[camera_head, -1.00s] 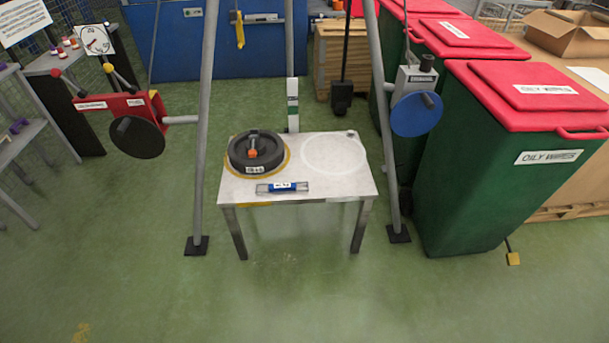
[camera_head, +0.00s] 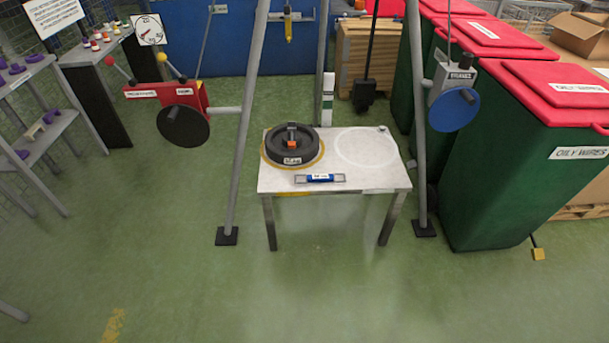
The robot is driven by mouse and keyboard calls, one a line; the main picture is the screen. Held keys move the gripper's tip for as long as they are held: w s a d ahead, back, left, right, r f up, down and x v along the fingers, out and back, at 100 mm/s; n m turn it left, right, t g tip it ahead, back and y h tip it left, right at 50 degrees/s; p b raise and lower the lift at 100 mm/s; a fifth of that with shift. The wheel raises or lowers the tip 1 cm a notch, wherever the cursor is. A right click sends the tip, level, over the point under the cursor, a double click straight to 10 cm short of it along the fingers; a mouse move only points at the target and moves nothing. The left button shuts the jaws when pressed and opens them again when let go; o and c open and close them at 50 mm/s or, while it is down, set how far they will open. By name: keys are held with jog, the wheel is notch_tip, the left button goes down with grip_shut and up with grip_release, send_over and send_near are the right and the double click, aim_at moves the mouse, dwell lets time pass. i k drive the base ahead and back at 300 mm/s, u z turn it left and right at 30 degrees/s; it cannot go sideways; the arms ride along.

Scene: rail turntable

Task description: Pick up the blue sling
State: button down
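No thing in view is plainly a blue sling. A small blue and grey bar with a white label (camera_head: 320,178) lies along the front of the white table (camera_head: 365,177); I cannot tell whether it is a sling or a tool. Several purple items (camera_head: 14,69) sit on the grey shelves at the far left, too small to make out. A black round weight with an orange part on top (camera_head: 291,146) stands on the table's left, inside a yellow ring. My gripper is not in view.
A grey tripod frame (camera_head: 243,130) straddles the table, with a red winch (camera_head: 168,95) at left and a blue-wheeled winch (camera_head: 454,108) at right. Green bins with red lids (camera_head: 500,180) stand at right. Grey shelves (camera_head: 45,145) stand at left. The green floor in front is clear.

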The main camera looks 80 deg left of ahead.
aim_at(315, 178)
jog(key=u, duration=0.25)
jog(key=i, duration=0.2)
jog(key=u, duration=2.3)
jog(key=k, duration=0.85)
jog(key=u, duration=0.2)
jog(key=i, duration=0.85)
jog(key=z, duration=0.15)
